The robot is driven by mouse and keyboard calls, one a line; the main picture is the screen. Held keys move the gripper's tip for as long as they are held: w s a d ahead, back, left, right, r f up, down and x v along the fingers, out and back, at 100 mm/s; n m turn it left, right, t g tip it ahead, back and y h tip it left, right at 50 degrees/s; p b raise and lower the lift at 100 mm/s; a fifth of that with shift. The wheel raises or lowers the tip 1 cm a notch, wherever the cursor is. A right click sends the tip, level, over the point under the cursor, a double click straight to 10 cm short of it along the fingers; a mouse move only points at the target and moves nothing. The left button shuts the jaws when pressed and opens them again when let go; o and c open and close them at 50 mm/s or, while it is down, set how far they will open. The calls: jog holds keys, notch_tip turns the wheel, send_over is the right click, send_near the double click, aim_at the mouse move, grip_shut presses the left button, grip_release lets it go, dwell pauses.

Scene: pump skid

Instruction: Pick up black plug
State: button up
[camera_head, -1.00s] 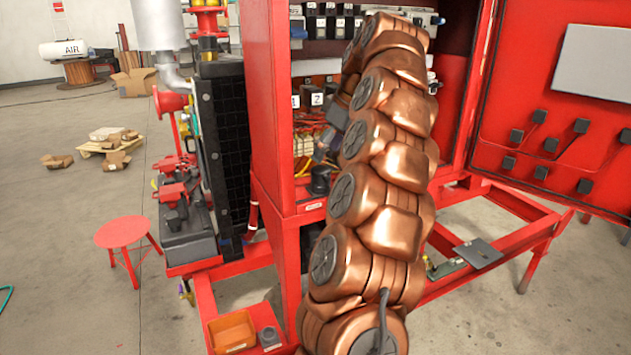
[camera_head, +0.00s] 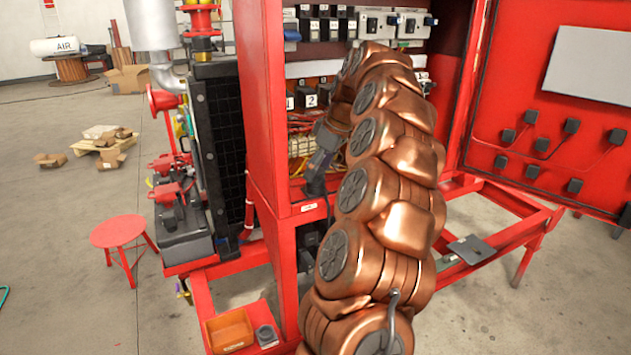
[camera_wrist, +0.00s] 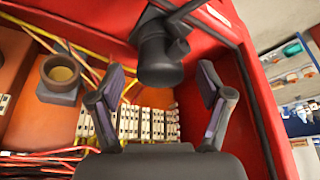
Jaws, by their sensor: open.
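The black plug (camera_wrist: 158,52) is in the upper middle of the wrist view, with a thick black cable at its top. It lies beyond my gripper (camera_wrist: 162,100), roughly between the two fingers in the picture, with a gap visible on each side. My gripper is open and empty, its purple-padded fingers spread wide. In the head view my gripper (camera_head: 322,148) is inside the red cabinet's opening, partly hidden by my copper arm. A dark shape just below it looks like the plug (camera_head: 315,184).
The red cabinet (camera_head: 262,100) has a wall close to the gripper's right in the wrist view. Terminal blocks (camera_wrist: 150,123), a round dark socket (camera_wrist: 60,75) and yellow and red wires lie behind the fingers. An open cabinet door (camera_head: 560,130) stands at right.

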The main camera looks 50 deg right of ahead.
jog(key=shift+x, duration=1.05)
jog(key=c, duration=1.4)
